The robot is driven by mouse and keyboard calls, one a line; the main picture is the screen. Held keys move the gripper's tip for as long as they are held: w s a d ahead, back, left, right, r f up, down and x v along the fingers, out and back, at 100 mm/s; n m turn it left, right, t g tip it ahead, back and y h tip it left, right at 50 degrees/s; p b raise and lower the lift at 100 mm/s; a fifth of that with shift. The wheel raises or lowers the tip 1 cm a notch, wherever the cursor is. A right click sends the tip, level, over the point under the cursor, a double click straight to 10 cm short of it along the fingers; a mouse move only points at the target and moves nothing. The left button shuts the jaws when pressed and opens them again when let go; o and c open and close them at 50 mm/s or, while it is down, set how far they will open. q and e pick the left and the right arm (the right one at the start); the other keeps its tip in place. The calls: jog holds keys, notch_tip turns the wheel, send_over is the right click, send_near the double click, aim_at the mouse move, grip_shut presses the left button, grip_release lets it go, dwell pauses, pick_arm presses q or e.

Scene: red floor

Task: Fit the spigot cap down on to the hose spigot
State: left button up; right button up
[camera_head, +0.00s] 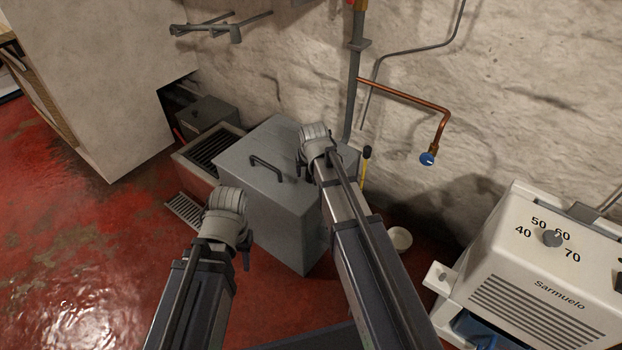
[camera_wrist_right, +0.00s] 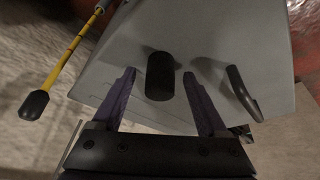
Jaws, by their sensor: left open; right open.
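A dark, rounded cylinder, which looks like the spigot cap (camera_wrist_right: 160,76), stands on the grey box's top in the right wrist view. My right gripper (camera_wrist_right: 160,82) is open, with one finger on each side of it in that view; I cannot tell whether they touch it. In the head view my right gripper (camera_head: 303,154) is over the grey box and its own wrist hides the cap. The likely hose spigot (camera_head: 428,158) is the blue-ended brass fitting on the copper wall pipe. My left gripper (camera_head: 246,250) is open, low beside the box's front; its fingers are mostly hidden.
The grey box (camera_head: 265,195) has a bar handle (camera_head: 267,167). A yellow stick with a black end (camera_head: 366,154) leans behind it, also in the right wrist view (camera_wrist_right: 62,68). A white heater (camera_head: 535,270) stands at right. A grated trough (camera_head: 205,150) lies left. Red floor is open at left.

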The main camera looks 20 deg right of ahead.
grip_shut()
dwell(0.6)
